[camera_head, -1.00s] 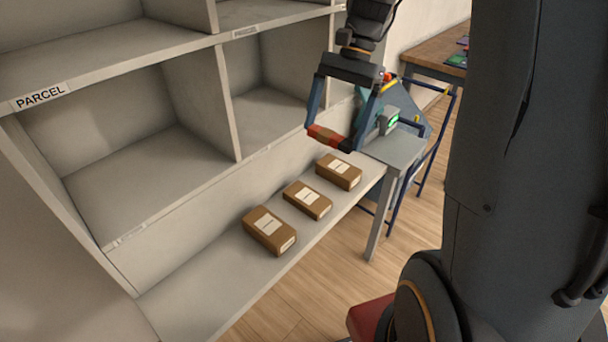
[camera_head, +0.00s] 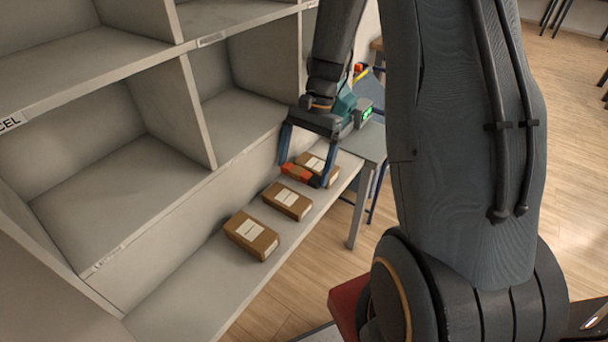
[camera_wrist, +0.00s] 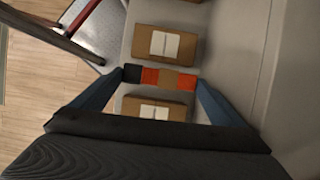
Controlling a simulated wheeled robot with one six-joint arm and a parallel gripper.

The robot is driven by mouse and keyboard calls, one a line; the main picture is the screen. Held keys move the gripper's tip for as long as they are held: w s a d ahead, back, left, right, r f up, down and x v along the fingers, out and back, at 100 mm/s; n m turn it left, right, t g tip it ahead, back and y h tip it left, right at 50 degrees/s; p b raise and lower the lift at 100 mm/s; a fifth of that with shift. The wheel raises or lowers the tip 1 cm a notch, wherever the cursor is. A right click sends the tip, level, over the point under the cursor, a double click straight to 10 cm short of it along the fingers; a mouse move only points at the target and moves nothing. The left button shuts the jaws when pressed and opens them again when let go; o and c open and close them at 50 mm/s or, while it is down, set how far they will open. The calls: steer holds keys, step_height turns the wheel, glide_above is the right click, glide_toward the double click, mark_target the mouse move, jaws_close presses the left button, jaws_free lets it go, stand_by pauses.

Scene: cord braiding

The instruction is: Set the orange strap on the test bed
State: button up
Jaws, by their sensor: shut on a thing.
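My gripper (camera_head: 304,174) is shut on an orange strap (camera_head: 292,171), a short orange bar with a brown middle that spans the fingers. It also shows in the wrist view (camera_wrist: 151,76), with a black end beside the left finger. In the wrist view the strap lies across the gap between two brown parcels. In the head view it overlaps the far parcel (camera_head: 318,164); I cannot tell its height above the shelf. I cannot pick out a test bed by any label.
Two more brown parcels, the middle one (camera_head: 287,200) and the near one (camera_head: 251,235), lie on the low pale shelf (camera_head: 190,300) below the cubbies (camera_head: 115,195). A grey table (camera_head: 362,140) stands at the shelf's far end. Wood floor lies to the right.

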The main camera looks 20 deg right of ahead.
mark_target(304, 176)
steer(key=shift+f+p, duration=0.35)
steer(key=shift+f, duration=1.8)
steer(key=shift+f, duration=0.1)
steer(key=o, duration=0.9)
steer(key=shift+o, duration=0.2)
